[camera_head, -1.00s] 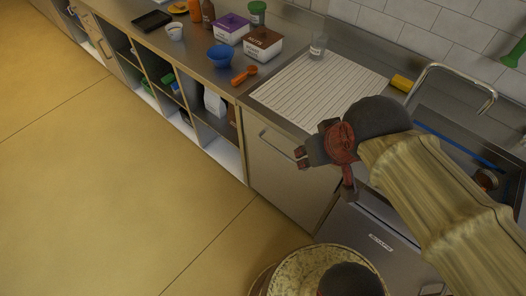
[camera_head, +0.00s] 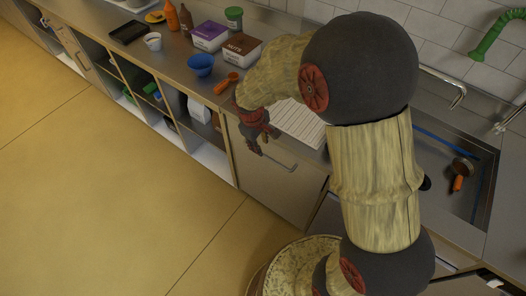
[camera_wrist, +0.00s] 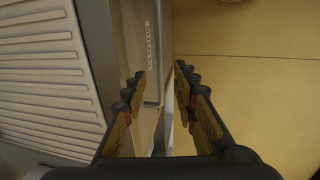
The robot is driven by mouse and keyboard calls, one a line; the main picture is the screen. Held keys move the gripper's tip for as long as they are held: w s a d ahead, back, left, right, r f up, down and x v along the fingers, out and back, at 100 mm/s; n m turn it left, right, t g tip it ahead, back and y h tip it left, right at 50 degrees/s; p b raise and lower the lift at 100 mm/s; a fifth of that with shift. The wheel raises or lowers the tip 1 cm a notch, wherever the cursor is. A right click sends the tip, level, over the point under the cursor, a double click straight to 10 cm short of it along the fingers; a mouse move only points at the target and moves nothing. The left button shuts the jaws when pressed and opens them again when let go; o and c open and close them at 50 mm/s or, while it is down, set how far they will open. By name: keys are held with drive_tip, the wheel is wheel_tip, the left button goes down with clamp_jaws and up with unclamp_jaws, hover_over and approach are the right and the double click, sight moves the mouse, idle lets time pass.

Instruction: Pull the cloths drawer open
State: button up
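A metal front (camera_head: 275,188) with a bar handle (camera_head: 285,163) sits under the counter, right of the open shelves. I cannot read any label on it that names it as the cloths drawer. My gripper (camera_head: 262,142) is over the counter's front edge, close to the upper part of this front, and hides part of the handle. In the wrist view my gripper (camera_wrist: 162,82) has its two fingers apart, with a gap between them and nothing clearly held.
The ribbed white drainboard (camera_head: 298,122) lies on the counter beside my gripper. A blue bowl (camera_head: 201,65), an orange scoop (camera_head: 226,84) and two labelled boxes stand to its left. Open shelves (camera_head: 150,95) run left. The sink (camera_head: 450,205) is at right. The floor (camera_head: 100,190) is clear.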

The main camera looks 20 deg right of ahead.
sight(264, 155)
drive_tip(key=f, duration=0.2)
drive_tip(key=f+b, duration=0.1)
drive_tip(key=f, duration=0.2)
drive_tip(key=d+f+b, duration=0.1)
drive_tip(key=f, duration=0.1)
drive_tip(key=shift+w+d+f, duration=0.1)
drive_tip(key=shift+w+f, duration=0.1)
drive_tip(key=shift+w, duration=0.15)
drive_tip(key=shift+c, duration=0.2)
clamp_jaws()
idle(0.4)
